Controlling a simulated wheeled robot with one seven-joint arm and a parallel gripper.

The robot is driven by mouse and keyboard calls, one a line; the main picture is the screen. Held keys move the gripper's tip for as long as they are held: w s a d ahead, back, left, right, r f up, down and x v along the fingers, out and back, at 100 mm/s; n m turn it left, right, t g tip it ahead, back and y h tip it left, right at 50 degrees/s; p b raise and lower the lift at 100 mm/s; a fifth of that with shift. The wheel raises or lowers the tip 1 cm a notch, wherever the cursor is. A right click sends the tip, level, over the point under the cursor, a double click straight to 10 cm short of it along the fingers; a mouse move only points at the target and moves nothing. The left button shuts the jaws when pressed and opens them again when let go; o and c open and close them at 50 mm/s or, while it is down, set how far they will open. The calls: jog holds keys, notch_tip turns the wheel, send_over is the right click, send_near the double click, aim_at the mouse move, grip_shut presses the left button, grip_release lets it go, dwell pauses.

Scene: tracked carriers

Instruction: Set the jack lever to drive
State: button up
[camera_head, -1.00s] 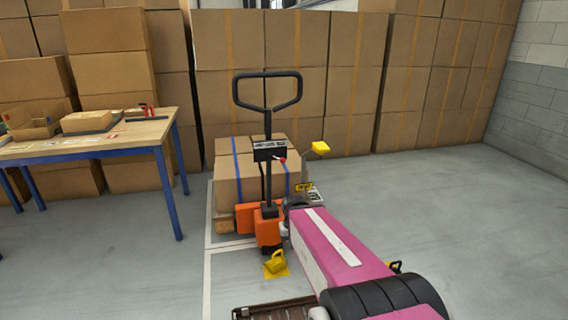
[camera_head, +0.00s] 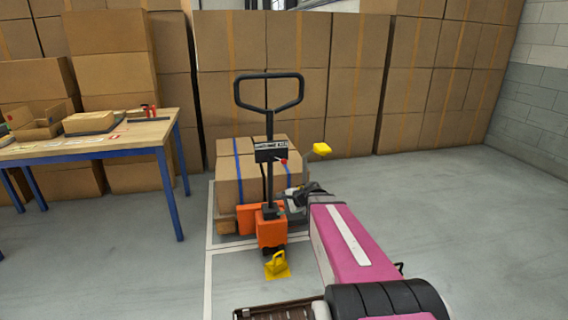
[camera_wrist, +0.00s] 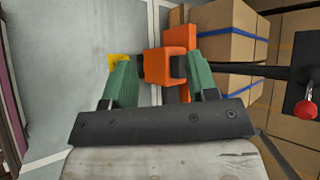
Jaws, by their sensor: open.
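The orange pallet jack (camera_head: 272,232) stands upright with a black loop handle (camera_head: 268,76). Its lever, a small stick with a red knob (camera_head: 283,161), juts right from the black control box (camera_head: 270,151) on the handle shaft. In the wrist view the red knob (camera_wrist: 306,108) is at the right edge, beside the black box (camera_wrist: 306,72). My gripper (camera_wrist: 161,67) is open and empty, its green fingers apart with the jack's orange body seen between them. In the head view my gripper (camera_head: 288,205) is low, below the lever and right of the shaft.
Strapped boxes (camera_head: 230,180) sit on a pallet behind the jack. A yellow piece (camera_head: 277,265) lies on the floor before it. A workbench (camera_head: 150,128) stands left. The floor at right is clear.

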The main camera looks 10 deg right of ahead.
jog(key=w+d+r+m+t+y, duration=0.2)
jog(key=w+d+r+m+t, duration=0.35)
jog(key=w+m, duration=0.25)
jog(key=m+t+h, duration=0.1)
jog(key=m+t, duration=0.2)
jog(key=m, duration=0.3)
send_near(286, 162)
jog(key=x, duration=1.1)
jog(key=shift+w+a, duration=0.1)
grip_shut()
